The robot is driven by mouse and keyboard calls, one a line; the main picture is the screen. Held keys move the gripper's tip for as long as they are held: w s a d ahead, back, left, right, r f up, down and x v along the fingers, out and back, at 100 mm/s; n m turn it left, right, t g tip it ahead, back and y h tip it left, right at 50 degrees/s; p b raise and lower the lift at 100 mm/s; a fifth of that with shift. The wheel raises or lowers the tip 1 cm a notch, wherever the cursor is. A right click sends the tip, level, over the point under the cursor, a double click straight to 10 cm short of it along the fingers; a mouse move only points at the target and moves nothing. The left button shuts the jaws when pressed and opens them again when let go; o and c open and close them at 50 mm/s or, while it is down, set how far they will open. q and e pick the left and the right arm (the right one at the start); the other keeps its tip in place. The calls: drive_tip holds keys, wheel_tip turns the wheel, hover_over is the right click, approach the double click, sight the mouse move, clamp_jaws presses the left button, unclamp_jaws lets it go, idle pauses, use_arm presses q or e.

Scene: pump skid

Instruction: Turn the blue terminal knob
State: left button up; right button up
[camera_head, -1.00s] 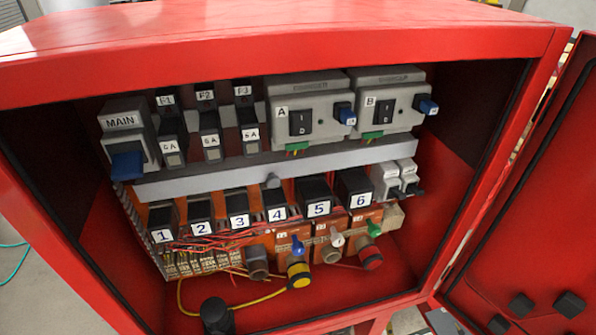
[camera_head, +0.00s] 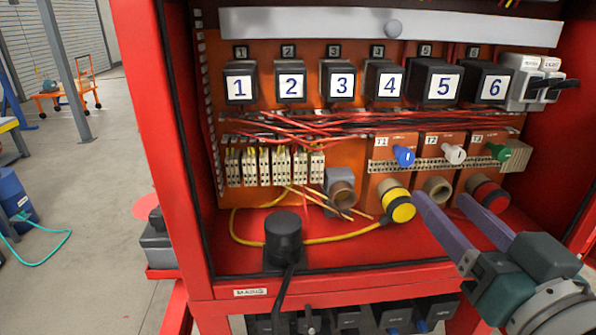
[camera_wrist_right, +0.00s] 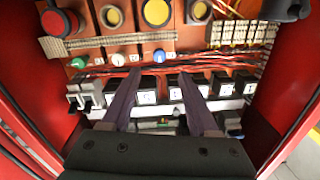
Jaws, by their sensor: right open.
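The blue terminal knob (camera_head: 404,156) is mounted at T1 on the orange terminal block, low in the red cabinet (camera_head: 172,150). A white knob (camera_head: 453,154) at T2 and a green knob (camera_head: 499,151) at T3 are to its right. My right gripper (camera_head: 441,198) is open and empty, its two purple fingers pointing into the cabinet below and right of the blue knob. In the right wrist view, which is upside down, the blue knob (camera_wrist_right: 159,56) appears between the open fingertips (camera_wrist_right: 159,63), apart from them. My left gripper is not in view.
Below the knobs are a yellow-ringed connector (camera_head: 399,206), an open grey socket (camera_head: 437,189) and a red connector (camera_head: 487,193). Red wires (camera_head: 330,125) cross above. A black plug (camera_head: 284,240) stands left on the cabinet floor. Numbered black relays (camera_head: 388,83) line the row above.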

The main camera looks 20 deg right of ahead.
sight(408, 161)
drive_tip(key=p+x, duration=0.1)
drive_tip(key=x, duration=0.8)
drive_tip(key=shift+w+d+r, duration=0.1)
drive_tip(key=shift+w+r, duration=0.05)
drive_tip(key=shift+w, duration=0.2)
clamp_jaws()
